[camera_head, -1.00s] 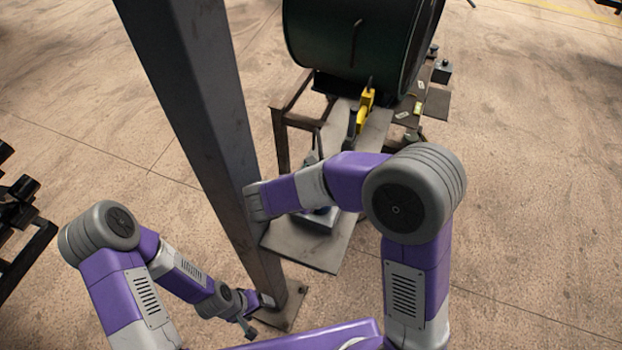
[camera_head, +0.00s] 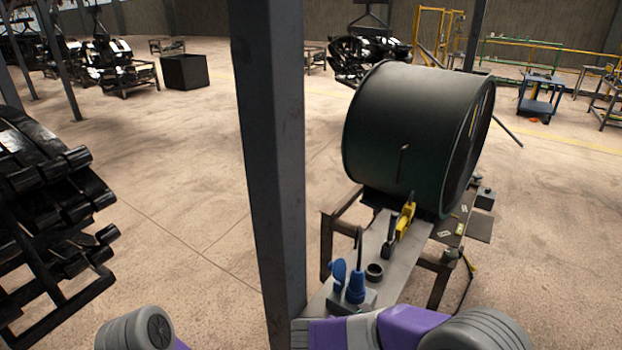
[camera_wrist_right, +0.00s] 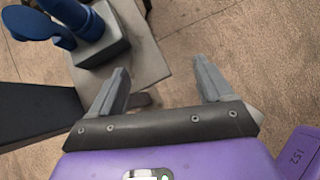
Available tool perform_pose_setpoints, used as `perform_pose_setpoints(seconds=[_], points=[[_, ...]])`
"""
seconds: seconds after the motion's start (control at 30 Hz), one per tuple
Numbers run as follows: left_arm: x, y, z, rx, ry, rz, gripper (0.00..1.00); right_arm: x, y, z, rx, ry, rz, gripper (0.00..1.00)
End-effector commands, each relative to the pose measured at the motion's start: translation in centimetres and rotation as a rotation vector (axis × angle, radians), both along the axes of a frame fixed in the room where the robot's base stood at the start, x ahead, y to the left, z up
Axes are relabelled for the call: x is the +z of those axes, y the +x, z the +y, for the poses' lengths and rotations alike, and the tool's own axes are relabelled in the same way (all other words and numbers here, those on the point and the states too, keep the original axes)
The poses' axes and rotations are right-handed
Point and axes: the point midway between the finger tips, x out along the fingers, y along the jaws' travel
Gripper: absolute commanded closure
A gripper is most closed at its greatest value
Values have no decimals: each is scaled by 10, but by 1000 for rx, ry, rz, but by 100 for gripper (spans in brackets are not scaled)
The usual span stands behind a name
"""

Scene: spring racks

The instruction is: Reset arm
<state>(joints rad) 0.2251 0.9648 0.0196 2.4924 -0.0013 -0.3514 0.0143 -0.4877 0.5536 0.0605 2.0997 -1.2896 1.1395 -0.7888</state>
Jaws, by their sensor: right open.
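My right gripper (camera_wrist_right: 163,88) is open and empty in the right wrist view, with its two grey fingers spread over the floor and the corner of a grey bench (camera_wrist_right: 150,65). In the head view only links of my right arm show at the bottom, and its gripper is out of frame. Only a rounded joint of my left arm shows at the bottom left, and the left gripper is not in view. Blue-handled tools (camera_head: 355,285) stand in a grey block on the bench, and they also show in the right wrist view (camera_wrist_right: 88,20).
A dark steel post (camera_head: 272,160) rises just left of the bench. A large dark green drum (camera_head: 405,130) sits at the bench's back, with a yellow tool (camera_head: 405,215) in front. Black spring racks (camera_head: 45,220) stand at left. Open floor lies between.

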Motion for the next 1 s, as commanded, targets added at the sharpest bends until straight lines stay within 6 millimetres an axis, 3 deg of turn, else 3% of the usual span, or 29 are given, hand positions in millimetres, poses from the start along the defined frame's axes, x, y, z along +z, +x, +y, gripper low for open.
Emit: perform_pose_setpoints(seconds=[0.27, 0.47, 0.6, 0.7, 0.9, 1.0], points=[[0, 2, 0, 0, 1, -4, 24, -83, -46, -2, -242, 262, 171, 20], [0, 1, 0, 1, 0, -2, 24, -151, -103, 11, -634, 552, 308, 20], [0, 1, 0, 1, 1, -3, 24, -195, -146, 31, -1136, 800, 351, 20], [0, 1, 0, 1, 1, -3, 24, -217, -161, 39, -1542, 934, 305, 20], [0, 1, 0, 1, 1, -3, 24, -250, -168, 27, -2182, 1038, 67, 20], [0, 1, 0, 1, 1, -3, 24, -259, -170, 16, -2351, 1042, -39, 20]])
